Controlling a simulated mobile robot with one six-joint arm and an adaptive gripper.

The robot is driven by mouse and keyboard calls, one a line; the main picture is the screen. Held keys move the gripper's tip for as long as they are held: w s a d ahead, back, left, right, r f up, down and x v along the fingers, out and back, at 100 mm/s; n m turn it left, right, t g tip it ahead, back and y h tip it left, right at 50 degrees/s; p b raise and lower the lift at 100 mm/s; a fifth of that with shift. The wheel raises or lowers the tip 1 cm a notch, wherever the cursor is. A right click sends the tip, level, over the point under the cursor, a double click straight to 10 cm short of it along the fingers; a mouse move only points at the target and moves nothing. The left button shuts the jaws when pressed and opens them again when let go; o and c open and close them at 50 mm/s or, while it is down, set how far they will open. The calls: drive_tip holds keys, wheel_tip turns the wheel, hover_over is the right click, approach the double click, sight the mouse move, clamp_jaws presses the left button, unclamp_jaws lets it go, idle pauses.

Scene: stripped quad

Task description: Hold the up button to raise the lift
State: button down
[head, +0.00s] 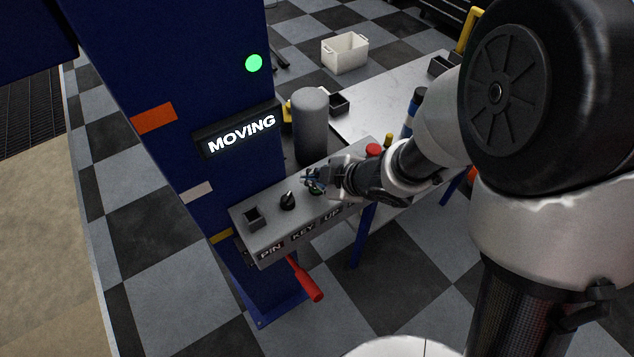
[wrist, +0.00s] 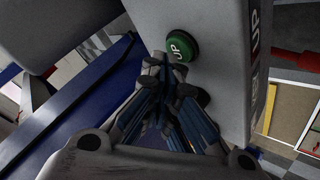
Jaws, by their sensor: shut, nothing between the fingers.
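The green UP button (wrist: 182,45) sits on the grey control box. In the head view the button (head: 316,189) shows partly, at the tip of my gripper. My gripper (head: 312,178) is shut and empty, reaching in from the right over the box (head: 262,235). In the wrist view the closed fingertips of my gripper (wrist: 165,68) lie at the button's lower edge. I cannot tell whether they press it. The display (head: 241,132) on the blue lift column (head: 185,75) reads MOVING, and a round green light (head: 253,63) glows above it.
A black key switch (head: 288,200) and a small dark socket (head: 252,217) are on the box left of the button. A red button (head: 373,150) is to its right. A grey cylinder (head: 310,125) stands behind. A red handle (head: 305,280) sticks out below.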

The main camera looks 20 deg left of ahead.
sight(315, 189)
drive_tip(key=shift+r, duration=0.35)
wheel_tip(315, 189, up, 5)
drive_tip(key=p, duration=0.5)
drive_tip(key=shift+r, duration=0.1)
idle(0.5)
